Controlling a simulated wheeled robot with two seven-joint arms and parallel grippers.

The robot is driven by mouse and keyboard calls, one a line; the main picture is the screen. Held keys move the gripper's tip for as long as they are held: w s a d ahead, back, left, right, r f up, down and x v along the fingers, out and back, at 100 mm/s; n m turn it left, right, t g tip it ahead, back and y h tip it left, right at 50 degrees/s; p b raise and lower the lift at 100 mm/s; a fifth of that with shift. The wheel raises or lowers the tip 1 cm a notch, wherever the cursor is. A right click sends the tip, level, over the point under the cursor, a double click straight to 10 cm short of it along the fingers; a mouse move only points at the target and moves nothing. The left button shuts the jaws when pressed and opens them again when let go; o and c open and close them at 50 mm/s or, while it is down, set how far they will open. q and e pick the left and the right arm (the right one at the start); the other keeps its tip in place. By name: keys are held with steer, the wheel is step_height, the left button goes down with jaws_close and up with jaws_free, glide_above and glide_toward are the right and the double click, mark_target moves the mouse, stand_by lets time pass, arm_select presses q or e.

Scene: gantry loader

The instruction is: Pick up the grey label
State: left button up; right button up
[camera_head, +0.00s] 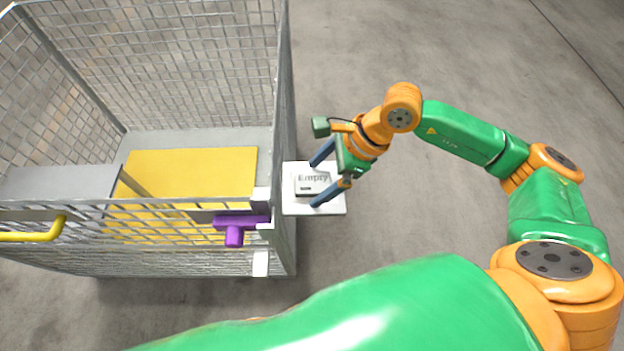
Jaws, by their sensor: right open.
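The grey label (304,187), printed "Empty", lies on a white plate (330,208) at the right side of the wire cage. My right gripper (312,185) is open, with its two blue fingers on either side of the label, one toward the top and one toward the bottom of the picture. Nothing is held between them. I cannot tell whether the fingers touch the label or are just above it. My left gripper is not in view.
The wire mesh cage (283,90) fills the left, with a yellow panel (195,175) inside. A purple latch (235,228) sits on its front, and a yellow handle (50,234) is at the left. Bare concrete floor (400,230) lies right of the plate.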

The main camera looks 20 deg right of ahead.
mark_target(318, 183)
steer(key=shift+d, duration=0.1)
steer(key=c, duration=1.4)
steer(key=shift+r, duration=0.1)
steer(key=shift+c, duration=0.2)
steer(key=shift+r, duration=0.25)
steer(key=r, duration=0.3)
steer(key=shift+s+a, duration=0.1)
steer(key=shift+a, duration=0.15)
steer(key=s+a+r+p, duration=0.1)
steer(key=s+a+r, duration=0.8)
steer(key=r, duration=0.4)
steer(key=shift+s+a+r, duration=0.2)
steer(key=shift+a, duration=0.2)
